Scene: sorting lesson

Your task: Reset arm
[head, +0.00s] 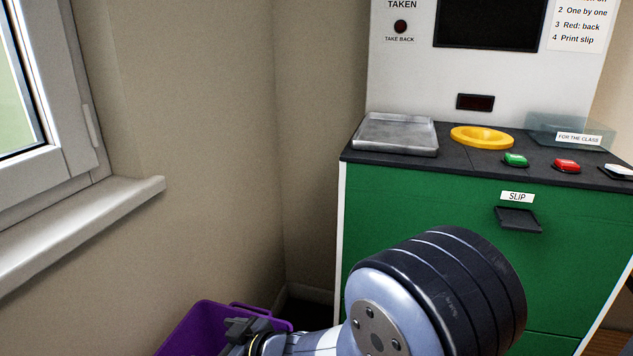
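My arm shows at the bottom of the head view, with a large black-and-silver joint in front of the green machine (420,205). My gripper (237,328) is at the lower left of that joint, small and dark grey. It appears in front of or over the purple bin (205,325); I cannot tell its height above it. The fingers are partly hidden and too small to show whether they are open or shut. I see nothing clearly held in it.
The machine's dark top holds a grey metal tray (395,134), a yellow ring (482,137), a green button (516,160), a red button (566,166) and a clear box (545,127). A slip slot (518,218) is on its front. A window sill (80,235) juts out at left.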

